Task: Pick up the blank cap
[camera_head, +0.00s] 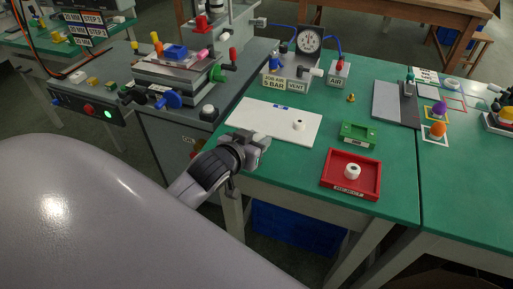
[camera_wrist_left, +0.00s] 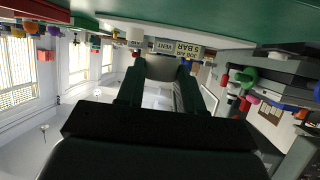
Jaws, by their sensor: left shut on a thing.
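My left gripper (camera_head: 258,147) is over the near left edge of the white board (camera_head: 262,117). In the wrist view the fingers (camera_wrist_left: 160,76) are shut on a pale, rounded piece, which I take for the blank cap (camera_wrist_left: 162,67). In the head view the gripper hides most of it. Another white cap (camera_head: 299,126) with a dark centre sits on the right part of the board. A third white cap (camera_head: 352,171) sits in the red tray (camera_head: 338,191). My right gripper is in neither view.
A green block (camera_head: 358,134) stands behind the red tray. A pressure gauge unit (camera_head: 308,42) stands at the back, and the pad printer (camera_head: 180,75) at the left. A grey plate (camera_head: 392,104) lies to the right. Green tabletop between board and tray is clear.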

